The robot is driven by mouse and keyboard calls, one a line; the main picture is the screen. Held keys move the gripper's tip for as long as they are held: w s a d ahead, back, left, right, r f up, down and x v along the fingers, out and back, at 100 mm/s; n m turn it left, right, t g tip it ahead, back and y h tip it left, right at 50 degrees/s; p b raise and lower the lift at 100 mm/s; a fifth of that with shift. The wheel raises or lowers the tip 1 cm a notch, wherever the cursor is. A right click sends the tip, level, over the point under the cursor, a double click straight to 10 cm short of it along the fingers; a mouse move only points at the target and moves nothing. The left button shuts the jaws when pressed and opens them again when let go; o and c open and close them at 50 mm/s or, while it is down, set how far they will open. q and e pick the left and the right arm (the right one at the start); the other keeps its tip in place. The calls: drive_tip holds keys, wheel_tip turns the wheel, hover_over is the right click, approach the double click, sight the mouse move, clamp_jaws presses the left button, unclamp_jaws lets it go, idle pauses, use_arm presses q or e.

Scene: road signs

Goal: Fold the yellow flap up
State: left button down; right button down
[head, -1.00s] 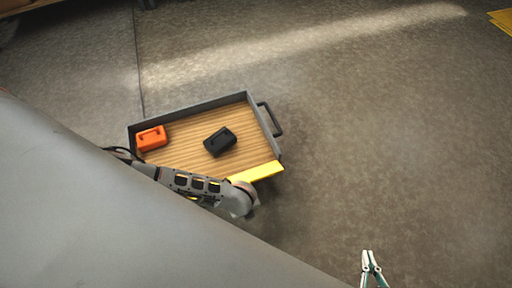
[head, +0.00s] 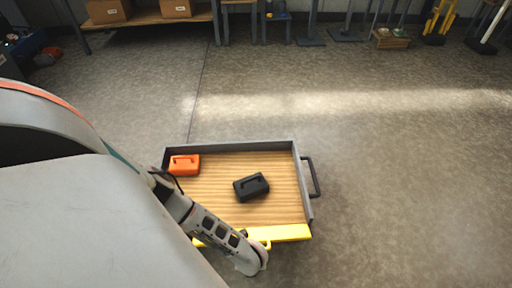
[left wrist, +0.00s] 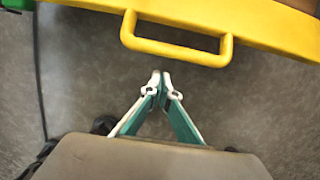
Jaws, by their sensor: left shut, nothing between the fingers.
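The yellow flap (head: 288,233) runs along the near edge of a grey tray with a wooden floor (head: 227,209). It does not stand up as a wall; its exact angle is hard to tell. My left forearm covers part of it in the head view. In the left wrist view the flap (left wrist: 270,22) crosses the top, with its yellow loop handle (left wrist: 175,47) pointing toward my left gripper (left wrist: 160,78). That gripper is shut and empty, its tips just short of the handle with a small gap showing. My right gripper is out of view.
An orange case (head: 184,165) and a black case (head: 251,187) lie in the tray. A dark handle (head: 312,177) sticks out on its right side. Shelves with cardboard boxes (head: 108,11) stand far back. The floor to the right is clear.

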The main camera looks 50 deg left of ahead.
use_arm(q)
drive_tip(key=shift+w+a+r, duration=0.75)
drive_tip(key=shift+w+r, duration=0.2)
drive_tip(key=shift+w, duration=0.05)
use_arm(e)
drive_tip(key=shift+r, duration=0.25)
use_arm(q)
drive_tip(key=shift+r, duration=0.15)
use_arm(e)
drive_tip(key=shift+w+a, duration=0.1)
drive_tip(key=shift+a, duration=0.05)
